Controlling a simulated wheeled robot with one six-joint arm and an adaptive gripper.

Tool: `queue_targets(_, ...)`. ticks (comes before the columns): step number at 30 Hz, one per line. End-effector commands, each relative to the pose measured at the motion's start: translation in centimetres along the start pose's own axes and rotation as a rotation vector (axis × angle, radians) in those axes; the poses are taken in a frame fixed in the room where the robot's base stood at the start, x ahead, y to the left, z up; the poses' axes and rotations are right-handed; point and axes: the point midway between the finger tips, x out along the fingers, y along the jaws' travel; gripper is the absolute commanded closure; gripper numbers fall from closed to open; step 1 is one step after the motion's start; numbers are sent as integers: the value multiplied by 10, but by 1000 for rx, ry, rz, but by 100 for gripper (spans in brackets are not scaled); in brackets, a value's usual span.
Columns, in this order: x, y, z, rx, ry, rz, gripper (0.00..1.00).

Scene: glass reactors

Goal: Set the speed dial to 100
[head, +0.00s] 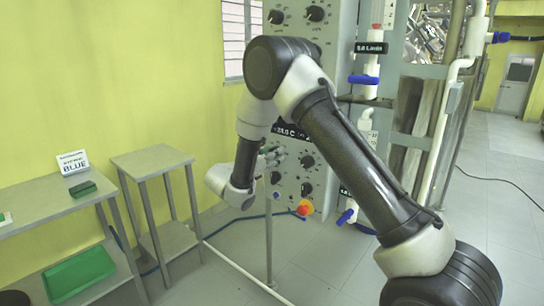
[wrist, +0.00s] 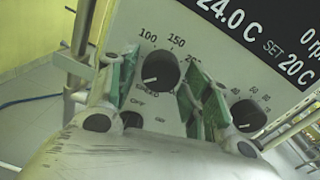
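The speed dial (wrist: 161,70) is a round black knob on the grey control panel, marked SPEED below and 100, 150 and 200 above. Its white pointer mark faces the lower left, away from the 100. My gripper (wrist: 163,78) is open, with one green-padded finger on each side of the dial and visible gaps to it. I cannot tell how far the fingertips are from the panel. In the head view my gripper (head: 270,156) is at the front of the panel (head: 288,187), and the speed dial cannot be made out clearly there.
A second black dial (wrist: 248,115) sits right of my gripper, and a smaller knob (wrist: 131,119) is below near OFF. The display (wrist: 270,30) reads 24.0 C, SET 20 C and 0 rpm. A small table (head: 152,160) and a shelf (head: 50,195) stand left.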

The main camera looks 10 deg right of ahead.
Motion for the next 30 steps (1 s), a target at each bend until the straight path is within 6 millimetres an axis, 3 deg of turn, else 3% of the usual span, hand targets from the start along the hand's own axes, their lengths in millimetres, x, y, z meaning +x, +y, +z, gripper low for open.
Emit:
queue_targets(1,0,0,0,0,0,0,66)
queue_targets(5,0,0,0,0,0,0,88)
queue_targets(17,0,0,0,58,-3,0,88)
queue_targets(30,0,2,0,402,-20,-4,88)
